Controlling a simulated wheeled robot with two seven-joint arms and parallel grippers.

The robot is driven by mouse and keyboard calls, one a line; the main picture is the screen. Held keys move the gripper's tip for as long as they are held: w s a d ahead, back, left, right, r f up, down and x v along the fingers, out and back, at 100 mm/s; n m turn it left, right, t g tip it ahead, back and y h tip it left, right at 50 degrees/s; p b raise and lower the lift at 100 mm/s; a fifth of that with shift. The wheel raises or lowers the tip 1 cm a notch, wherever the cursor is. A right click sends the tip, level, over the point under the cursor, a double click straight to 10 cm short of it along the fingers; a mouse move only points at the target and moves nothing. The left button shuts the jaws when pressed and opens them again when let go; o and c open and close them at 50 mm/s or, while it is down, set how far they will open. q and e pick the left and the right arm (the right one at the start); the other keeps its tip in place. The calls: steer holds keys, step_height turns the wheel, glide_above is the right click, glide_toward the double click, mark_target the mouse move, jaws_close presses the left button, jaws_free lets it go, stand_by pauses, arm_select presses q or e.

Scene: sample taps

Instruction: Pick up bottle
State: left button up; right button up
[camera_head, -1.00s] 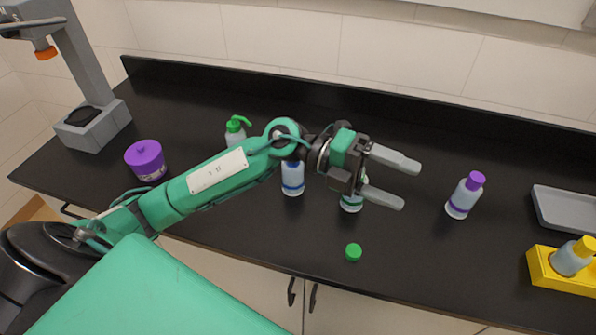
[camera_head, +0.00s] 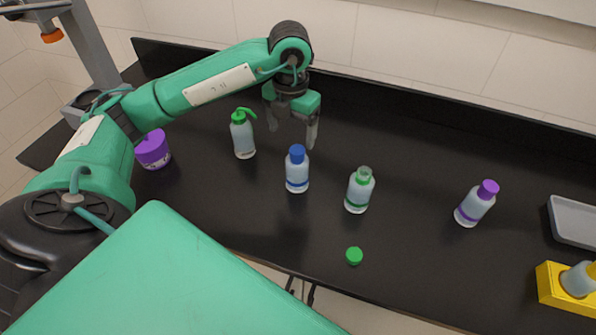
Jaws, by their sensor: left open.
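My left gripper (camera_head: 294,132) is open and points down, its fingers just behind the blue-capped bottle (camera_head: 297,172); I cannot tell whether they touch it. That bottle stands upright with a blue band. To its right an uncapped bottle with a green band (camera_head: 359,190) stands upright, and a loose green cap (camera_head: 354,256) lies in front of it. A purple-capped bottle (camera_head: 474,204) stands further right. A wash bottle with a green spout (camera_head: 243,134) stands left of the gripper. My right gripper is not in view.
A purple-lidded jar (camera_head: 152,150) is at the left, partly behind my left arm. A yellow holder (camera_head: 554,290) with a bottle in it and a grey tray (camera_head: 577,221) are at the right edge. The black counter (camera_head: 420,265) is clear between the green cap and the yellow holder.

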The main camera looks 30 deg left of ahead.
mark_target(294, 151)
arm_select(q)
step_height(294, 151, down, 5)
steer(key=shift+f+p, duration=0.1)
steer(key=shift+p, duration=0.3)
steer(key=shift+w+d+f+p, duration=0.1)
steer(key=shift+d+f+p, duration=0.1)
steer(key=shift+f+p, duration=0.25)
steer(key=f, duration=0.1)
steer(key=f+p, duration=0.1)
steer(key=f, duration=0.1)
steer(key=shift+w+d+f+p, duration=0.2)
steer(key=shift+d+f+p, duration=0.05)
steer(key=shift+p, duration=0.1)
steer(key=shift+f, duration=0.45)
steer(key=c, duration=1.4)
steer(key=shift+c, duration=0.7)
steer(key=shift+r, duration=0.15)
